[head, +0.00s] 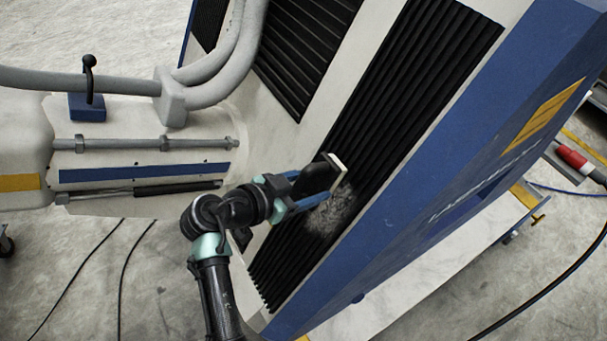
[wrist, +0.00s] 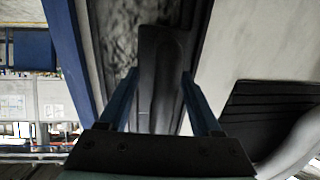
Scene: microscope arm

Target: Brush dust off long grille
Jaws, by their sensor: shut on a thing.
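The long grille (head: 418,85) is a black slatted panel running diagonally across the white housing in the head view. A grey patch of dust (head: 330,213) lies on its lower middle part; grey mottling, likely this dust (wrist: 118,30), also shows in the wrist view. My gripper (head: 318,185) is shut on a black brush handle (wrist: 160,75), which stands between the two blue fingers in the wrist view. The brush's pale end (head: 335,166) is at the grille, just above the dust in the picture. I cannot tell if it touches the slats.
A second, shorter black grille (head: 305,50) lies to the upper left. Thick grey pipes (head: 225,65) and a lever on a blue block (head: 88,105) stand at the left. A blue side panel (head: 440,175) borders the long grille on the right.

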